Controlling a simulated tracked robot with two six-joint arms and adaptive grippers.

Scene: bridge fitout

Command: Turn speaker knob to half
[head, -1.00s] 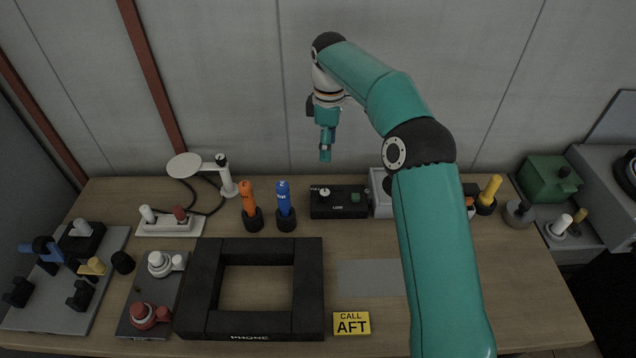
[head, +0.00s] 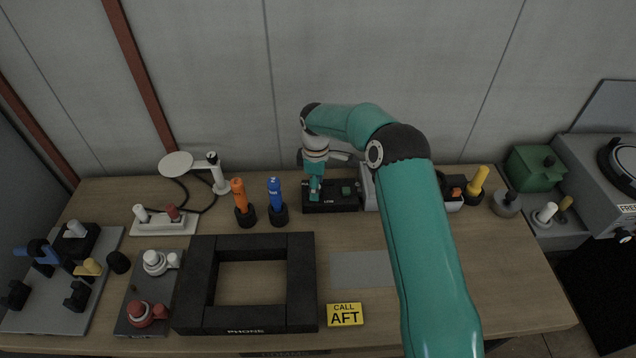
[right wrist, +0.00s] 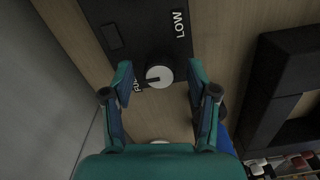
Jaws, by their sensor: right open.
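The speaker (head: 340,201) is a black box at the back of the desk, with a green button on top. Its white knob (right wrist: 159,76) shows in the right wrist view, with a dark pointer mark towards the partly hidden FULL lettering; LOW is printed farther up. My right gripper (head: 315,192) is open over the knob end of the speaker and hides the knob in the head view. In the right wrist view, the fingers of my right gripper (right wrist: 159,82) stand on either side of the knob, apparently apart from it. My left gripper is out of view.
Blue (head: 275,197) and orange (head: 240,197) upright handles stand just left of the speaker. A black PHONE frame (head: 302,285) and a yellow CALL AFT block (head: 345,315) lie in front. A grey patch (head: 362,268) of the desk is bare.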

